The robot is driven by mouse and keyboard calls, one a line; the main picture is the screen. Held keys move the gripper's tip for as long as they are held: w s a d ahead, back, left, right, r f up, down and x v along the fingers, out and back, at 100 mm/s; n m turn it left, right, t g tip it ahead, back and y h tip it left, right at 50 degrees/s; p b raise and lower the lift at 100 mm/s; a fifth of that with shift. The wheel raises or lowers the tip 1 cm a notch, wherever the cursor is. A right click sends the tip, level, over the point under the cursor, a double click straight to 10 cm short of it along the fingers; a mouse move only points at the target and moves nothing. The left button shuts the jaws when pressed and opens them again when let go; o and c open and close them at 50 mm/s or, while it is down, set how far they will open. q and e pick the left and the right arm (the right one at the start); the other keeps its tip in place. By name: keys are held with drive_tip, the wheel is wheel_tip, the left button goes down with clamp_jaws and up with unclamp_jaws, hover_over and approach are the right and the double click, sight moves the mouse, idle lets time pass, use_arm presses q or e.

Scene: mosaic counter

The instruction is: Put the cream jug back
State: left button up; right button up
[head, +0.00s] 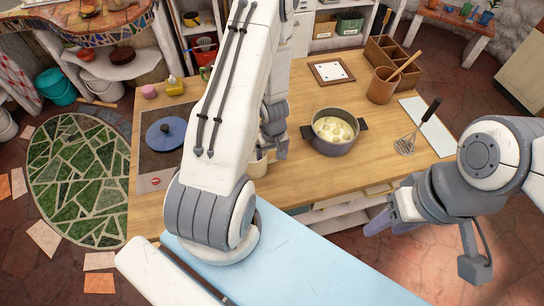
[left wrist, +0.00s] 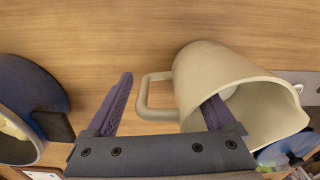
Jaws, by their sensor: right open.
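The cream jug (head: 258,164) shows only in part in the head view, on or just above the wooden counter behind my left arm. In the left wrist view the cream jug (left wrist: 215,80) is large, with its mouth toward the camera and its handle pointing left. My left gripper (left wrist: 165,108) is open; the handle lies between its fingers. The right-hand finger overlaps the jug's mouth and seems to reach inside; contact is unclear. Its fingertips are hidden in the head view. My right gripper (head: 384,221) is open and empty off the counter's front edge.
A dark pot (head: 334,132) of pale food stands right of the jug. A blue lid (head: 166,133) lies on the hob at left. A framed tile (head: 331,71) lies at the back.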

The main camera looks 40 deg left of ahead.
use_arm(q)
wheel_tip(320, 180, up, 8)
drive_tip(key=p, duration=0.8)
drive_tip(key=w+d+r+m+h, duration=0.15)
drive_tip(key=d+r+m, duration=0.65)
drive_tip(key=d+r, duration=0.85)
drive_tip(key=s+d+r+m, duration=0.3)
drive_tip(key=s+r+m, duration=0.2)
drive_tip(key=s, duration=0.3)
drive_tip(key=s+d+r+m, duration=0.4)
drive_tip(key=s+r, duration=0.3)
drive_tip(key=s, duration=0.2)
drive_tip(key=shift+s+d+m, duration=0.15)
drive_tip(key=shift+m, duration=0.55)
